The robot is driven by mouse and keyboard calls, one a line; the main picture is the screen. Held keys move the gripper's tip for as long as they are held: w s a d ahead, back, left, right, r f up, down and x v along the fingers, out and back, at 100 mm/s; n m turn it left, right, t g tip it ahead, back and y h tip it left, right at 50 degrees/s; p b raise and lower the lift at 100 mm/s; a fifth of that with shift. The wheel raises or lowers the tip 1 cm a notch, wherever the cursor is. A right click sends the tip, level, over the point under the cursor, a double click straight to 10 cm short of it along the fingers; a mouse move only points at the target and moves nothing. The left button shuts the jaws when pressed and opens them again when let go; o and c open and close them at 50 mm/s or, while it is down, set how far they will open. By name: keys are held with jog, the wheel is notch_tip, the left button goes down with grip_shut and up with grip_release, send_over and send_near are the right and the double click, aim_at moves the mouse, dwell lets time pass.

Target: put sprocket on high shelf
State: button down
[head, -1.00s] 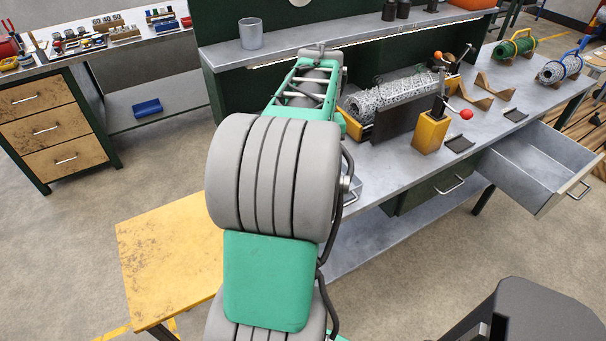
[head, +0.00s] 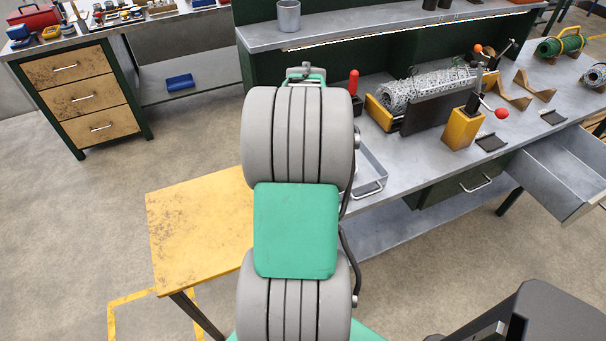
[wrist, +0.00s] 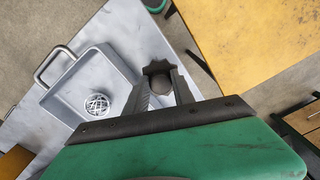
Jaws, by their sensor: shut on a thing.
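In the wrist view my gripper (wrist: 160,92) is shut on a small dark piece with a notched edge, which looks like the sprocket (wrist: 158,67). The fingers hide part of it. It is held above the area beside a grey metal tray (wrist: 45,98). In the head view my arm hides the gripper and the held piece. The high shelf (head: 370,34) is the grey ledge raised above the back of the workbench. A grey metal cup (head: 288,17) stands on it, and dark containers (head: 437,3) stand farther right. Bare shelf lies between them.
The workbench (head: 405,165) carries a mesh roll (head: 430,88), a yellow block (head: 463,129) and a red-handled lever (head: 354,84). A drawer (head: 560,170) is open at right. A yellow table (head: 195,215) stands at left. A wire ball (wrist: 97,103) lies in the tray.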

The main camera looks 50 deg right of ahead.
jog(key=shift+w+f, duration=0.1)
jog(key=shift+f, duration=1.7)
jog(key=c, duration=1.1)
grip_release()
jog(key=shift+a, duration=0.1)
jog(key=shift+o, duration=0.2)
jog(key=shift+r, duration=0.1)
